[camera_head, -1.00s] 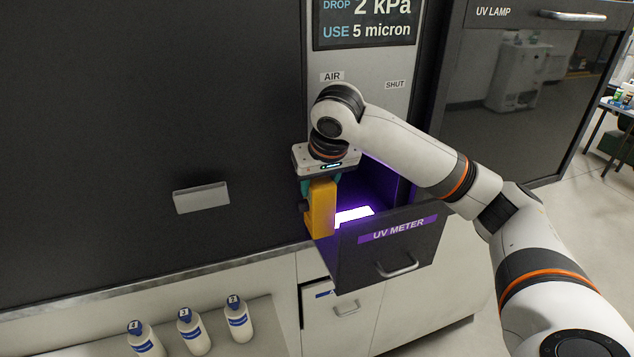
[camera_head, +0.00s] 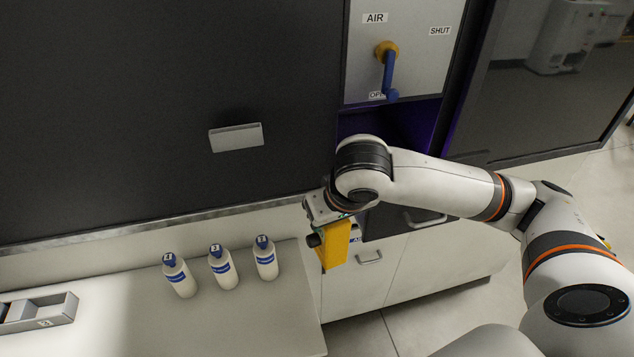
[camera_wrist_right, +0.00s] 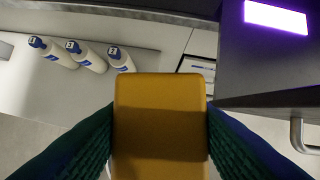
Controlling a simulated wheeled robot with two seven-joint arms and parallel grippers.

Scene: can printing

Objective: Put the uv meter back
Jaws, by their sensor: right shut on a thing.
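The yellow UV meter (camera_head: 335,245) is held in my right gripper (camera_head: 322,220), in front of the cabinet and just left of the UV meter drawer (camera_head: 383,222). In the right wrist view the yellow meter (camera_wrist_right: 160,125) fills the middle, clamped between two dark green fingers. The open drawer (camera_wrist_right: 262,70) is dark and stands to the right of the meter there, with a glowing purple-white panel (camera_wrist_right: 276,17) inside. In the head view my right arm hides most of the drawer. My left gripper is not in view.
Several white bottles with blue caps (camera_head: 222,268) stand on the pale bench (camera_head: 215,325) to the left. A grey tray (camera_head: 68,311) lies at the bench's far left. A blue lever with a yellow hub (camera_head: 388,70) sits on the panel above the drawer.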

